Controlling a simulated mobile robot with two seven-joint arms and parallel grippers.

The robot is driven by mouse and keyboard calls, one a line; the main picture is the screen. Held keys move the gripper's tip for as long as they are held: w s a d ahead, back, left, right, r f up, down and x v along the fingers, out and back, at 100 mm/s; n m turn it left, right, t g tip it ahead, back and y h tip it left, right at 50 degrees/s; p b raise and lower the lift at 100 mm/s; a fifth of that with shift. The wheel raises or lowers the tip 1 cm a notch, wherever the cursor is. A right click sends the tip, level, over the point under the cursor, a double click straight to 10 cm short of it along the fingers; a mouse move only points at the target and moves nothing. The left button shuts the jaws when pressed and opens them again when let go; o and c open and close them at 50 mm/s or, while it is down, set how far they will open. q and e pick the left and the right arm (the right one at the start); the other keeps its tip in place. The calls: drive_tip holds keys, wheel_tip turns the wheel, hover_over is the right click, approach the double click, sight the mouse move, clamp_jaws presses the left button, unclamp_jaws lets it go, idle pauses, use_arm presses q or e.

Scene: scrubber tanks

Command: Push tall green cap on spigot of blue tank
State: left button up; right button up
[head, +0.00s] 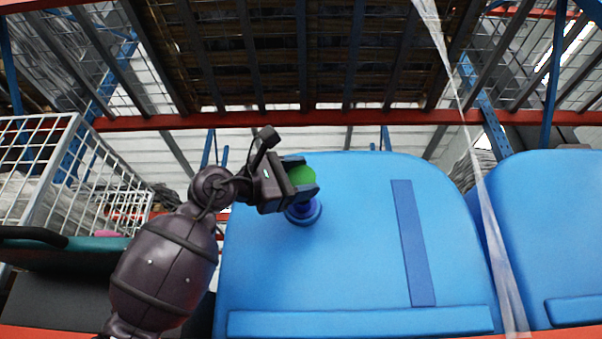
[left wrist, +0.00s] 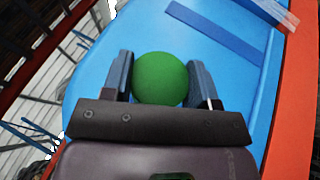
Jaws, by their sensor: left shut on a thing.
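The green cap (head: 302,177) is between the fingers of my left gripper (head: 300,178), which is shut on it. In the left wrist view the cap (left wrist: 160,78) shows as a round green top between the two fingers of the left gripper (left wrist: 160,82). The blue tank (head: 350,250) stands below and to the right of my arm. Its darker blue spigot (head: 304,213) shows just under the gripper in the head view. The cap is over or on the spigot; the gripper hides where they meet, so I cannot tell whether they touch. My right gripper is not in view.
A second blue tank (head: 555,230) stands close on the right. A white wire basket (head: 50,175) is at the left. A red rack beam (head: 330,117) crosses behind the tanks. A translucent strip (head: 490,210) hangs down between the tanks.

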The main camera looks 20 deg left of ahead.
use_arm(q)
drive_tip(key=shift+w+a+p, duration=0.15)
drive_tip(key=shift+w+p, duration=0.2)
drive_tip(key=shift+w, duration=0.25)
drive_tip(key=shift+w+a+p, duration=0.15)
drive_tip(key=shift+w+p, duration=0.2)
drive_tip(key=shift+w, duration=0.2)
drive_tip(key=shift+w+a+p, duration=0.15)
drive_tip(key=shift+w+p, duration=0.25)
drive_tip(key=shift+w, duration=0.25)
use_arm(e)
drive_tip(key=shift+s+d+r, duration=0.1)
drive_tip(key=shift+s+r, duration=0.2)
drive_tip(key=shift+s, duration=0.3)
use_arm(q)
drive_tip(key=shift+a, duration=0.15)
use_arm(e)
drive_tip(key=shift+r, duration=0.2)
use_arm(q)
drive_tip(key=shift+f, duration=0.1)
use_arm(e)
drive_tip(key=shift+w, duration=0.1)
use_arm(q)
drive_tip(key=shift+w+a, duration=0.1)
drive_tip(key=shift+w, duration=0.5)
drive_tip(key=shift+w+a, duration=0.15)
drive_tip(key=shift+w+a, duration=0.1)
drive_tip(key=shift+w, duration=0.4)
drive_tip(key=shift+w+a, duration=0.1)
drive_tip(key=shift+w, duration=0.2)
